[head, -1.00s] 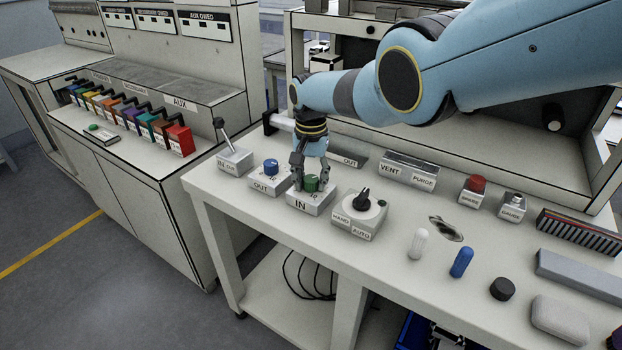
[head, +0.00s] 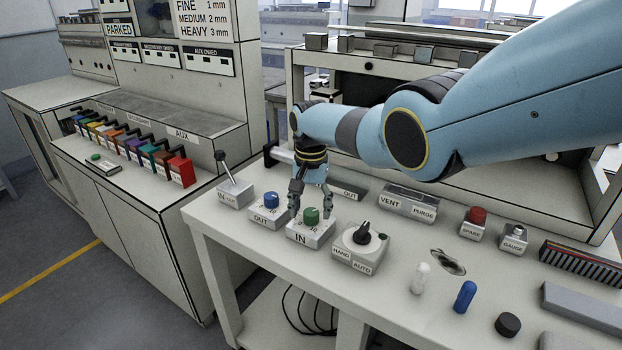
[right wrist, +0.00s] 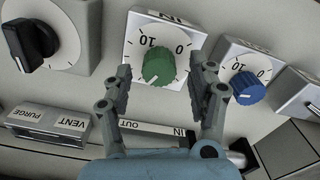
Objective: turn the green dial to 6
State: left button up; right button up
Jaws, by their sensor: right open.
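The green dial (head: 311,215) stands on a white box labelled IN near the bench's front edge. In the right wrist view the dial (right wrist: 158,66) sits on a white scale plate with 10 and 0 readable, upside down. A white mark on the knob points toward the lower left of that picture; I cannot read its number. My right gripper (head: 310,210) is open, with one finger on each side of the dial. In the right wrist view both fingers (right wrist: 162,80) stand apart from the knob, with gaps visible. My left gripper is not in view.
A blue dial (head: 271,200) on the OUT box stands close on the left. A black HAND/AUTO knob (head: 362,231) stands close on the right. A lever box (head: 234,190) is further left. The VENT/PURGE box (head: 407,203) lies behind to the right.

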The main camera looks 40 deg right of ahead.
aim_at(311, 211)
notch_tip(311, 211, up, 11)
jog(key=shift+f, duration=0.2)
dwell(0.5)
